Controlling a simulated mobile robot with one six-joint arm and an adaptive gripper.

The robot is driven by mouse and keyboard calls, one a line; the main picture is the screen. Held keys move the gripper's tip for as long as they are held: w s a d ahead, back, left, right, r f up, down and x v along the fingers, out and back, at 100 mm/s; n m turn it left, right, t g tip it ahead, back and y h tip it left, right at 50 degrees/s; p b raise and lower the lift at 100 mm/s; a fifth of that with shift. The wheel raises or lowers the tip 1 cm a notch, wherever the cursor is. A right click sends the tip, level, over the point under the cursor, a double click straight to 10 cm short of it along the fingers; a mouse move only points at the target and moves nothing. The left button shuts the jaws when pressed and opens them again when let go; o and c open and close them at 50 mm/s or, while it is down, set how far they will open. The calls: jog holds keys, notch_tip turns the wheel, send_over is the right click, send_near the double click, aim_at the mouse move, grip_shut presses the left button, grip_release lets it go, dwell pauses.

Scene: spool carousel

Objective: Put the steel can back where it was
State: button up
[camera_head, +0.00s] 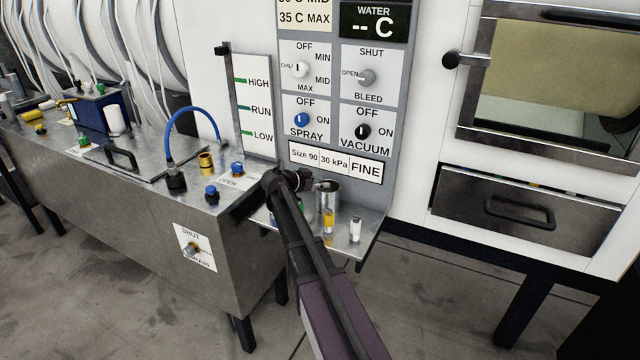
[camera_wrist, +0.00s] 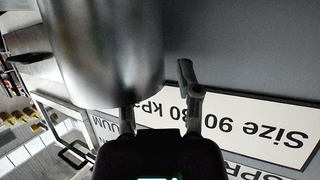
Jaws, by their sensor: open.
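The steel can (camera_head: 329,196) is a shiny open-topped cylinder. It appears to stand upright on the small steel shelf (camera_head: 367,222) below the control panel. It also fills the upper left of the wrist view (camera_wrist: 105,45), close to the camera. My gripper (camera_head: 304,181) is beside the can's upper left side in the head view. In the wrist view my gripper (camera_wrist: 162,105) has its two fingers apart; one overlaps the can's near end and the other is clear to its right. I cannot tell whether they touch the can.
A vial with yellow contents (camera_head: 328,221) and a clear one (camera_head: 355,230) stand on the shelf in front of the can. The control panel (camera_head: 335,140) rises close behind. A steel tank (camera_head: 130,170) with a blue hose (camera_head: 192,110) is left; a drawer (camera_head: 510,210) is right.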

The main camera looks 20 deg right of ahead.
jog(key=shift+r, duration=0.2)
jog(key=shift+a+r+p, duration=0.1)
jog(key=shift+a+p, duration=0.15)
jog(key=shift+p, duration=0.1)
jog(key=p+v, duration=0.4)
jog(key=v, duration=0.7)
jog(key=shift+a, duration=0.25)
jog(key=shift+s, duration=0.15)
jog(key=s+a+f+n+g+y+p, duration=0.1)
jog(key=s+a+n+y+p, duration=0.4)
jog(key=s, duration=0.8)
jog(key=s+a+n+g+y+p, duration=0.1)
jog(key=s+a+n+y+p, duration=0.4)
jog(key=s+a+n+y, duration=0.3)
jog(key=s+n, duration=0.2)
jog(key=s, duration=0.2)
jog(key=shift+s+a+f+n+g, duration=0.25)
jog(key=shift+s+f+n+g, duration=0.1)
jog(key=shift+s+n+g, duration=0.05)
